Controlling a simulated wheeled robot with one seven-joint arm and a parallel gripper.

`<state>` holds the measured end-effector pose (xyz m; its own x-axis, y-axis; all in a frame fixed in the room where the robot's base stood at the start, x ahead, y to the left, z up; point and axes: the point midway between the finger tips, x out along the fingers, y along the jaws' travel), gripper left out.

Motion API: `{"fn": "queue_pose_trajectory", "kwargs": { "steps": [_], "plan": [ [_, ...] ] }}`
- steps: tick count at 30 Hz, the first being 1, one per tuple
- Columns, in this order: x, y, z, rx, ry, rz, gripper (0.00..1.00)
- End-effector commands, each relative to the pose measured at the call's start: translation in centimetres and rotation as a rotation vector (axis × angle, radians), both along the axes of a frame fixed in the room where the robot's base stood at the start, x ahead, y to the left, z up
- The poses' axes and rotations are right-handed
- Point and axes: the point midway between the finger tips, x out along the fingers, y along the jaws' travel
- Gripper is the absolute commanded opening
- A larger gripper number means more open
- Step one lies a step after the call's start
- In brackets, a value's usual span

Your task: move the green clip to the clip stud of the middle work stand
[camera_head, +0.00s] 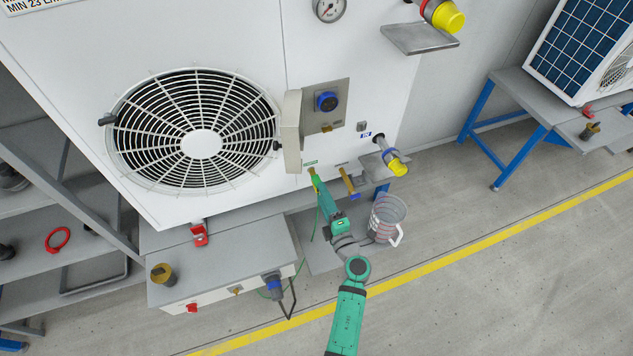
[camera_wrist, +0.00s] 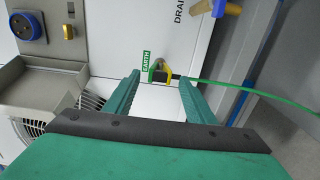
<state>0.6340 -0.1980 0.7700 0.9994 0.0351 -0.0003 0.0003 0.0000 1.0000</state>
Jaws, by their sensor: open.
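The green clip (camera_wrist: 153,72), green and yellow, is on the white fan unit beside a green EARTH label. In the head view the clip (camera_head: 314,178) is small and partly covered. A thin green cable (camera_wrist: 255,94) runs from it. My gripper (camera_wrist: 158,84) is open, its two teal fingers on either side of the clip with gaps showing, apart from it. In the head view my gripper (camera_head: 319,190) reaches the unit's lower right. The work stand (camera_head: 225,258) below the unit has a small brass fitting (camera_head: 236,291) on its front; I cannot tell if it is the clip stud.
A brass drain spout (camera_head: 347,181) and a yellow-capped valve (camera_head: 396,164) stick out right of my gripper. A clear jug (camera_head: 387,217) stands just below. A grey box (camera_head: 292,132) projects above. Another blue-legged bench (camera_head: 512,84) is at right. Floor in front is free.

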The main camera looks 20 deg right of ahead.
Motion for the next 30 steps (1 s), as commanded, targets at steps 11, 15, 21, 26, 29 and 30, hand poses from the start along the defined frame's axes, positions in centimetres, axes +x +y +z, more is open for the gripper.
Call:
{"fn": "queue_pose_trajectory", "kwargs": {
  "steps": [11,15,21,26,29,30],
  "plan": [
    [4.7,0.2,0.1,-0.001,-0.001,0.001,0.5],
    [5.9,0.2,0.0,0.0,-0.001,0.0,0.5],
    [6.7,0.2,0.0,0.0,-0.001,0.0,0.5],
    [6.7,0.2,0.0,0.0,0.0,-0.001,0.5],
    [6.7,0.2,0.0,0.0,0.0,-0.001,0.5],
    [6.7,0.2,0.0,0.0,-0.001,-0.001,0.5]
  ]
}}
